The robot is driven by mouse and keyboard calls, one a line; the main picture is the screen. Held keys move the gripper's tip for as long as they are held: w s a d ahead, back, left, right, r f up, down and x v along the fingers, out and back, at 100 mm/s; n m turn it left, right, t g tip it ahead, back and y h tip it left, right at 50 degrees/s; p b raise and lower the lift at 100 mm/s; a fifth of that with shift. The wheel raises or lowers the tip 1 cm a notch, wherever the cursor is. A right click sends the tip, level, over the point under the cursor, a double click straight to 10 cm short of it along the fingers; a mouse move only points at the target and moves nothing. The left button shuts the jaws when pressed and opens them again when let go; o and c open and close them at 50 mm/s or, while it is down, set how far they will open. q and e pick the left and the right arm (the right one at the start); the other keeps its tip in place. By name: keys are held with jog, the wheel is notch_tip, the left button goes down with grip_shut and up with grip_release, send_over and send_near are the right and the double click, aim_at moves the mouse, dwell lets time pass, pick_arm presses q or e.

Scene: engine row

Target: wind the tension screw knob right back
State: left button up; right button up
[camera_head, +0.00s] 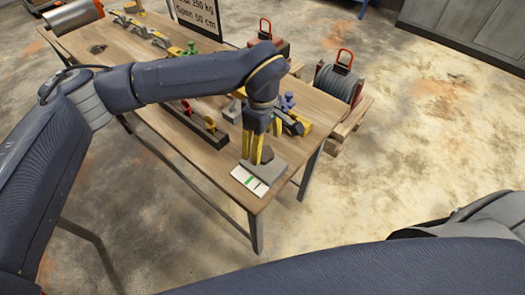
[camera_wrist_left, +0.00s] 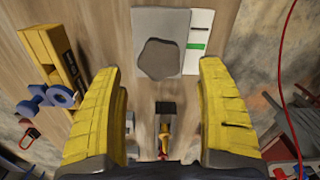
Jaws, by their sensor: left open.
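The knob (camera_wrist_left: 161,59) is dark grey-brown, with a lobed, star-like outline. In the left wrist view it sits on a light grey block (camera_wrist_left: 148,19), ahead of and between my open fingers. The block also shows in the head view (camera_head: 268,176) at the table's near corner. A white card (camera_wrist_left: 197,62) with a green bar and a dark line lies beside it. My left gripper (camera_head: 257,160) points down over the block, fingers spread and empty, and mostly hides the knob in the head view. I cannot tell the remaining height above the knob. My right gripper is not in view.
The wooden table (camera_head: 222,172) also holds a dark rail with red and yellow rings (camera_head: 196,122) and a yellow piece with blue parts (camera_wrist_left: 55,62), left of my fingers in the wrist view. A cable reel (camera_head: 338,84) stands past the table's right side.

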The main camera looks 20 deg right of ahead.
aim_at(263, 152)
pick_arm(q)
jog(key=shift+f, duration=2.2)
jog(key=c, duration=1.2)
